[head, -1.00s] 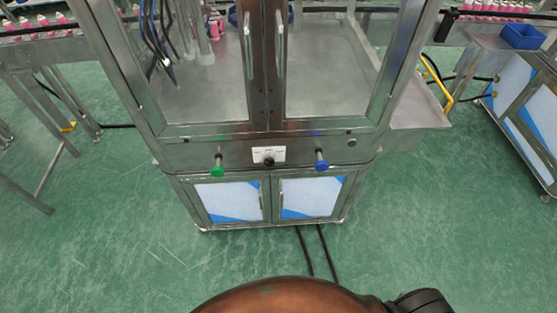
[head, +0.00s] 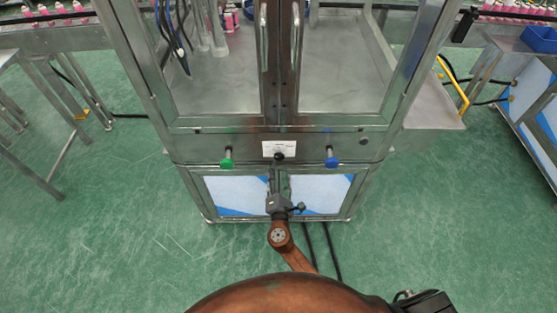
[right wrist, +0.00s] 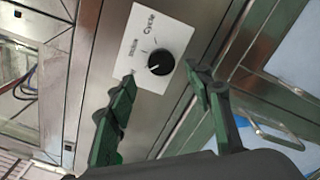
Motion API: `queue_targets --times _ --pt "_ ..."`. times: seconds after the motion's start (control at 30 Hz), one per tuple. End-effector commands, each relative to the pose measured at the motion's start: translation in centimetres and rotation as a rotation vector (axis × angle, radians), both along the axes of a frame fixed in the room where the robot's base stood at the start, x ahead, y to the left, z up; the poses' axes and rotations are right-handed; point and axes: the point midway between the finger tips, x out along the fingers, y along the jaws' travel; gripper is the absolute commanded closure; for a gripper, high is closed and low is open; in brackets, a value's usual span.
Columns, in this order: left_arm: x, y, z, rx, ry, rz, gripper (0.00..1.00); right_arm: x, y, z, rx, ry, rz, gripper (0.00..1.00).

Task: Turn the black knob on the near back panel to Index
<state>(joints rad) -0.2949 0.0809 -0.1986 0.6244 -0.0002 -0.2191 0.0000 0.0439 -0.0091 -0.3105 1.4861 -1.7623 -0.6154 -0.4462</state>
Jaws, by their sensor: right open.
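The black knob (head: 279,156) sits on the steel panel above the cabinet doors, at the lower edge of a white label (head: 272,147). In the right wrist view, the knob (right wrist: 161,62) has a white mark pointing toward the lower left. "Cycle" is legible on its label (right wrist: 172,32); the other words are too small to read surely. My right gripper (head: 279,175) is open, just below the knob in the head view. In the right wrist view, its green-black fingers (right wrist: 160,78) stand on either side of the knob, apart from it. My left gripper is out of view.
A green button (head: 227,162) and a blue button (head: 332,161) stick out from the panel on either side of the knob. Glass doors with metal handles (head: 263,40) rise above. Black cables lie on the green floor below, which is otherwise clear in front.

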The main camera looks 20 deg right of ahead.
Motion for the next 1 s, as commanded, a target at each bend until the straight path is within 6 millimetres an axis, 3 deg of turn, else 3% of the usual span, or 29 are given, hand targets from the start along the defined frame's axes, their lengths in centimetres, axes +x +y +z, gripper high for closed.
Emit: queue_targets --times 0.2,0.4,0.77,1.0 --pt "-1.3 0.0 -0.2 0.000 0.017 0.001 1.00 3.5 -1.0 -0.1 0.003 0.002 0.000 0.53" --pt "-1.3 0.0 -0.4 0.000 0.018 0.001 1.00 5.6 -1.7 -0.2 0.003 0.003 -0.002 0.53" --pt "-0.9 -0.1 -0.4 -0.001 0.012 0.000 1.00 6.1 -1.8 -0.2 0.004 0.004 0.000 0.53" --pt "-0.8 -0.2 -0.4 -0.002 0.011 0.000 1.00 6.1 -1.8 -0.2 0.004 0.004 0.000 0.69"
